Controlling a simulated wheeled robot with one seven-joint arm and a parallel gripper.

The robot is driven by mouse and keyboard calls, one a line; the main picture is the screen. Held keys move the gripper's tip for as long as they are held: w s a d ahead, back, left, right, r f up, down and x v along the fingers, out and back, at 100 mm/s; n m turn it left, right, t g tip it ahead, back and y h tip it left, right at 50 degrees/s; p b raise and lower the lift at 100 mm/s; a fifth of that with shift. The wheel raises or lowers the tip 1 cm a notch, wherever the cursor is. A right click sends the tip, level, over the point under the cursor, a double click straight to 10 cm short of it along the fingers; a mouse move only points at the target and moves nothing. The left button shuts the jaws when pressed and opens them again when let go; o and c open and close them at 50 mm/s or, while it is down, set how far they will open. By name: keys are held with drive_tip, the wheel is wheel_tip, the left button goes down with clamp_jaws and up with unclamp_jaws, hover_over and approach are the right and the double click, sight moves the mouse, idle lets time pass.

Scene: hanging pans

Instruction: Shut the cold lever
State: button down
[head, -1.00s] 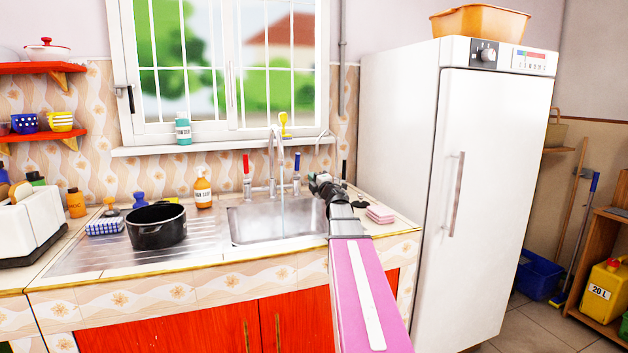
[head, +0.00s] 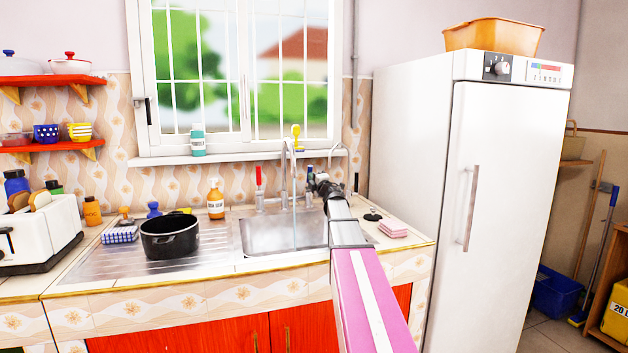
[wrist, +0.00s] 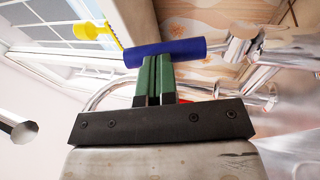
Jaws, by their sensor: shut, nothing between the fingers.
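The cold lever is the blue-handled one; its handle (wrist: 165,52) lies across the upper middle of the wrist view, just beyond my fingertips. My gripper (wrist: 155,62) is shut and empty. Its green fingertips are right at the handle and seem to touch it, though contact is hard to confirm. In the head view my gripper (head: 317,181) is at the right side of the faucet (head: 284,170) and partly hides the blue lever. A thin stream of water (head: 294,222) falls from the spout into the sink (head: 265,238).
The red-handled lever (head: 258,178) stands upright left of the faucet. A soap bottle (head: 216,200) and black pot (head: 170,237) are further left. Pink sponges (head: 393,229) lie right of my arm. A white fridge (head: 500,190) stands on the right.

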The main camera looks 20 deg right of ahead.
drive_tip(key=shift+w+r, duration=0.4)
drive_tip(key=shift+w, duration=0.2)
drive_tip(key=shift+w+r, duration=0.35)
drive_tip(key=shift+w, duration=0.25)
